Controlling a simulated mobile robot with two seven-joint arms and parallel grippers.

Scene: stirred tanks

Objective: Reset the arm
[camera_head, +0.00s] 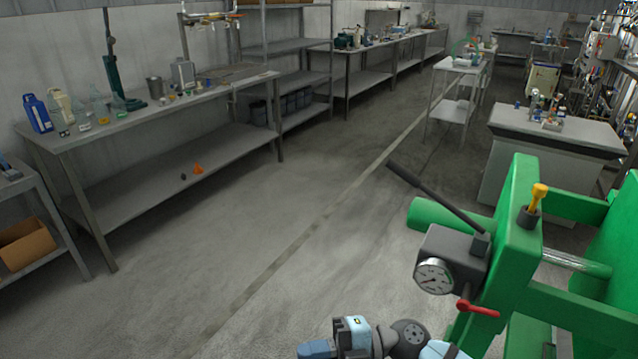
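A part of one of my arms (408,333), light blue and dark grey, shows at the bottom edge, right of the middle. It looks bent, with a rounded joint and a blue block. No gripper fingers can be made out on it, and I cannot tell which arm it is. The rest of this arm is cut off by the frame. Neither of my grippers shows.
A green machine (513,225) with a black lever (437,198), pressure gauge (433,277) and red handle (478,309) stands close at the right, near my arm. A long workbench (160,112) with bottles stands at the left. The middle floor (270,220) is clear.

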